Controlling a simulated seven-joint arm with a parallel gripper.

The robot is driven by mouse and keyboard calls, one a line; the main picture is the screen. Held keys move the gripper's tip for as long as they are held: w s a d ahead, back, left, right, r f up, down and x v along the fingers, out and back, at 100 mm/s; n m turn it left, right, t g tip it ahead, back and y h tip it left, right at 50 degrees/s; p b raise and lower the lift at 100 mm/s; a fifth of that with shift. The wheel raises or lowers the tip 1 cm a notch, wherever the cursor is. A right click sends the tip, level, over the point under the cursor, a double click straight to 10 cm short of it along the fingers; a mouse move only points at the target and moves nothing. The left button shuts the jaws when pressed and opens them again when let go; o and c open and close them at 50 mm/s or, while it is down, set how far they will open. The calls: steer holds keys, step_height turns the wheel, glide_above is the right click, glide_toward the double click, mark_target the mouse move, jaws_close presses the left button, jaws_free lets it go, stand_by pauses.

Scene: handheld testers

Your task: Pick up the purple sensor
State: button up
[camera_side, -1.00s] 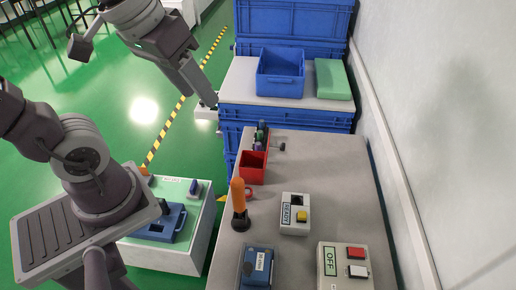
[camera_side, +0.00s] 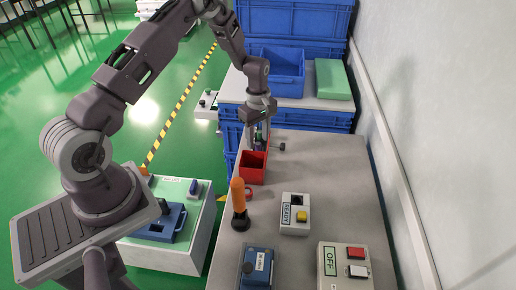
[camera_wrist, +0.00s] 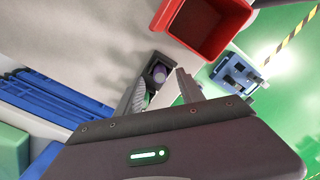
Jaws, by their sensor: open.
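The purple sensor (camera_wrist: 159,73) appears in the wrist view as a small purple end on a dark grey body, between and just beyond my fingertips. Its lower part is partly hidden by my gripper. In the side view it is mostly hidden under my gripper (camera_side: 260,132), at the far left of the grey table, behind the red bin. My gripper (camera_wrist: 163,80) is open and points down over it, one finger on each side. I cannot tell whether the fingers touch it.
A red open bin (camera_side: 246,174) stands close beside my gripper, and its rim also shows in the wrist view (camera_wrist: 158,27). An orange-handled tool (camera_side: 238,194), a READY box (camera_side: 294,226), an OFF box (camera_side: 330,262) and a blue device (camera_side: 257,262) stand nearer.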

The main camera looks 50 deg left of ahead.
step_height(320, 180, down, 2)
jaws_close()
stand_by(0.3)
